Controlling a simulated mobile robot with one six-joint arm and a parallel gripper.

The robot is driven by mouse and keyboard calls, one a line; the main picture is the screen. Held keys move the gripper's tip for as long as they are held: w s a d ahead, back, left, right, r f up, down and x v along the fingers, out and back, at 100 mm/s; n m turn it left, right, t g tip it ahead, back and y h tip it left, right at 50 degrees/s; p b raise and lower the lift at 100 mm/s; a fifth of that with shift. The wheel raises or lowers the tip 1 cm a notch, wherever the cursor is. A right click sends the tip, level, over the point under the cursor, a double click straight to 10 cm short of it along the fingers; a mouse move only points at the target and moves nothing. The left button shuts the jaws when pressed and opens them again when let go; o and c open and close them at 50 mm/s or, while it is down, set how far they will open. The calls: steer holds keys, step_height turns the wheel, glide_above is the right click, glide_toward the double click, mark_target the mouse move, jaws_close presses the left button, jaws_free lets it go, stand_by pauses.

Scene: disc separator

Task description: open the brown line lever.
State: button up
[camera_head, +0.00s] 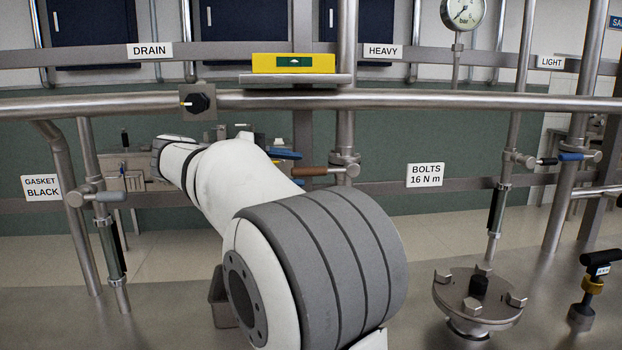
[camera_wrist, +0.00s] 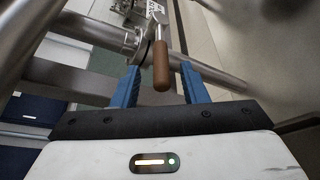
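The brown line lever (camera_head: 308,171) sticks out to the left from a vertical steel pipe under the HEAVY label. In the wrist view its brown handle (camera_wrist: 161,66) appears between my blue fingertips, with a visible gap on each side. My gripper (camera_wrist: 160,70) is open and holds nothing. In the head view my gripper (camera_head: 284,154) is just left of the brown handle, mostly hidden behind my arm; I cannot tell how far the handle reaches between the fingers.
A horizontal pipe (camera_head: 430,100) crosses above the lever. A grey-handled lever (camera_head: 112,197) is at the left and a blue-handled one (camera_head: 570,156) at the right. A bolted flange (camera_head: 480,296) stands at lower right, near a black-handled tool (camera_head: 592,290). A BOLTS sign (camera_head: 425,175) hangs right of the lever.

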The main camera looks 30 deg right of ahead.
mark_target(301, 170)
steer(key=b+x, duration=0.1)
steer(key=x, duration=0.4)
steer(key=shift+s, duration=0.1)
steer(key=shift+c, duration=0.2)
steer(key=shift+a, duration=0.1)
jaws_close()
